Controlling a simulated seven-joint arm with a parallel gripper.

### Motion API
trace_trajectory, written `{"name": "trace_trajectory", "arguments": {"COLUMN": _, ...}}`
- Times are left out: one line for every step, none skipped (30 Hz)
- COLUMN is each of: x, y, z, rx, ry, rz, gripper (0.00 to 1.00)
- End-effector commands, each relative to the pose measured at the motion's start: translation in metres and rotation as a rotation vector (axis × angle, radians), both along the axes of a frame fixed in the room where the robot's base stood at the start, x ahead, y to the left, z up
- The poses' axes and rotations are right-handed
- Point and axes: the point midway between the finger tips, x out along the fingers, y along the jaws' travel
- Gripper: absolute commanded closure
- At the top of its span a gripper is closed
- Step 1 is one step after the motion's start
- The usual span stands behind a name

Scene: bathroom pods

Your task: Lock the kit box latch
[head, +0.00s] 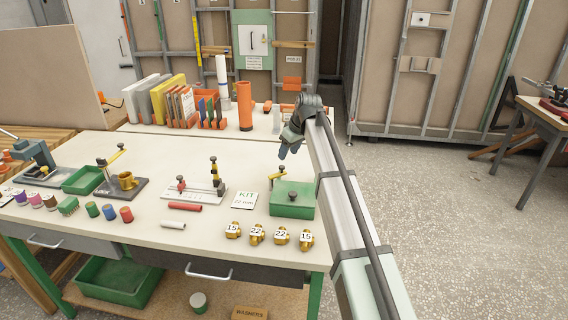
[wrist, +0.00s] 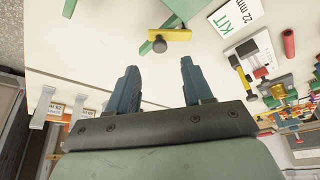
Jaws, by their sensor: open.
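The green kit box (head: 292,205) stands near the right end of the workbench, with a dark knob on its lid. Its latch looks to be the short yellow lever (head: 278,174) at the box's back left edge; its exact locked or unlocked position I cannot tell. In the wrist view the yellow lever (wrist: 176,35) has a dark round knob at one end, beside a green part of the box (wrist: 186,9). My gripper (head: 284,153) hangs above and behind the box. In the wrist view my gripper (wrist: 159,68) is open and empty, its blue fingers apart from the lever.
A KIT 22 mm card (head: 244,200) lies left of the box. Several brass fittings (head: 257,234) stand in front. A fixture with upright clamps (head: 195,190) is farther left. An orange tube (head: 245,106) and binders (head: 160,100) stand behind. Bare bench top lies behind the box.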

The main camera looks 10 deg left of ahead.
Motion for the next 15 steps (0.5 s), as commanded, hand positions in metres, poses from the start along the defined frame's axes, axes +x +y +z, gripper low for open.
{"name": "trace_trajectory", "arguments": {"x": 0.002, "y": 0.003, "z": -0.009, "rx": 0.0, "ry": 0.001, "rz": 0.0, "gripper": 0.5}}
{"name": "trace_trajectory", "arguments": {"x": 0.003, "y": 0.005, "z": -0.015, "rx": -0.001, "ry": 0.002, "rz": 0.0, "gripper": 0.5}}
{"name": "trace_trajectory", "arguments": {"x": 0.005, "y": 0.007, "z": -0.021, "rx": -0.001, "ry": 0.002, "rz": 0.0, "gripper": 0.5}}
{"name": "trace_trajectory", "arguments": {"x": 0.006, "y": 0.008, "z": -0.025, "rx": 0.0, "ry": 0.001, "rz": 0.0, "gripper": 0.5}}
{"name": "trace_trajectory", "arguments": {"x": 0.007, "y": 0.01, "z": -0.029, "rx": -0.001, "ry": 0.001, "rz": 0.0, "gripper": 0.5}}
{"name": "trace_trajectory", "arguments": {"x": 0.009, "y": 0.011, "z": -0.034, "rx": -0.001, "ry": 0.001, "rz": 0.0, "gripper": 0.5}}
{"name": "trace_trajectory", "arguments": {"x": 0.01, "y": 0.012, "z": -0.038, "rx": 0.0, "ry": 0.001, "rz": 0.0, "gripper": 0.5}}
{"name": "trace_trajectory", "arguments": {"x": 0.01, "y": 0.014, "z": -0.042, "rx": -0.001, "ry": 0.002, "rz": 0.0, "gripper": 0.5}}
{"name": "trace_trajectory", "arguments": {"x": 0.012, "y": 0.015, "z": -0.046, "rx": 0.0, "ry": 0.001, "rz": 0.0, "gripper": 0.5}}
{"name": "trace_trajectory", "arguments": {"x": 0.012, "y": 0.016, "z": -0.048, "rx": -0.001, "ry": 0.001, "rz": 0.0, "gripper": 0.5}}
{"name": "trace_trajectory", "arguments": {"x": 0.013, "y": 0.017, "z": -0.051, "rx": 0.0, "ry": 0.0, "rz": -0.001, "gripper": 0.5}}
{"name": "trace_trajectory", "arguments": {"x": 0.014, "y": 0.018, "z": -0.053, "rx": 0.0, "ry": 0.0, "rz": -0.001, "gripper": 0.5}}
{"name": "trace_trajectory", "arguments": {"x": 0.014, "y": 0.018, "z": -0.055, "rx": 0.0, "ry": 0.0, "rz": -0.001, "gripper": 0.5}}
{"name": "trace_trajectory", "arguments": {"x": 0.015, "y": 0.019, "z": -0.057, "rx": 0.0, "ry": 0.0, "rz": -0.001, "gripper": 0.5}}
{"name": "trace_trajectory", "arguments": {"x": 0.015, "y": 0.019, "z": -0.059, "rx": 0.0, "ry": 0.0, "rz": -0.001, "gripper": 0.5}}
